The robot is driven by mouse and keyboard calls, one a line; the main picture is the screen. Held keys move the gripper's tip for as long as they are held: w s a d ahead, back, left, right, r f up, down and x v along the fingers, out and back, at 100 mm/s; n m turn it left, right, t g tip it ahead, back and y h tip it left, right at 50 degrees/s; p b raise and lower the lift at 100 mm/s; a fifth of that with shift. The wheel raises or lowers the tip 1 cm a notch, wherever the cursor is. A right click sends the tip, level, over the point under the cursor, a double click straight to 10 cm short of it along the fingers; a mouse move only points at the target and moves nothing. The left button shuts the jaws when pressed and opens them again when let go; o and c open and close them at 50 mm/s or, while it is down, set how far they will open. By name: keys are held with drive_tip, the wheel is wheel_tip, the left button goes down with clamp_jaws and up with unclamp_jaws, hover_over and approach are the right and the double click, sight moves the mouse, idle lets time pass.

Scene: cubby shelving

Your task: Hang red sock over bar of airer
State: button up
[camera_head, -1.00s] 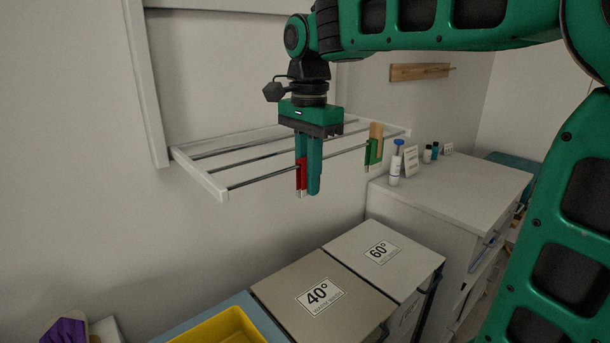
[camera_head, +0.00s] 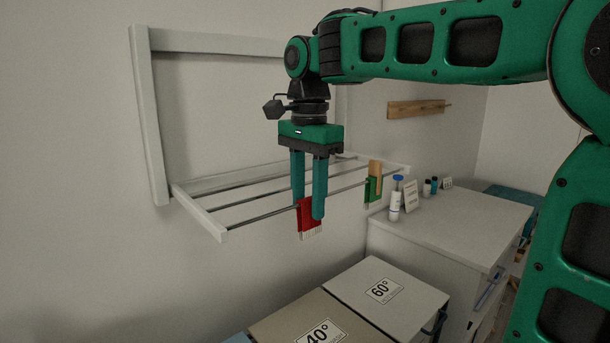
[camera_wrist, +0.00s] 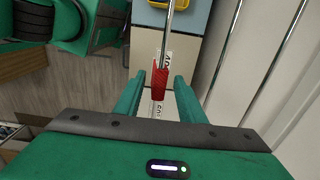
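The red sock (camera_head: 308,216) hangs over the front bar (camera_head: 262,215) of the white wall airer (camera_head: 200,212), with its pale fringed end below the bar. In the wrist view the sock (camera_wrist: 159,84) lies along the bar (camera_wrist: 167,38) between my fingers. My gripper (camera_head: 310,208) is around the sock from above, fingers apart. In the wrist view my gripper (camera_wrist: 157,98) shows gaps on both sides of the sock, so it is open and not holding it. One finger partly covers the sock in the head view.
A dresser (camera_head: 450,228) with bottles (camera_head: 395,203) stands at right. Bins labelled 40° (camera_head: 305,322) and 60° (camera_head: 385,295) stand below.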

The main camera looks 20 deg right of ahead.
drive_tip(key=shift+w+r, duration=0.1)
drive_tip(key=shift+r, duration=3.4)
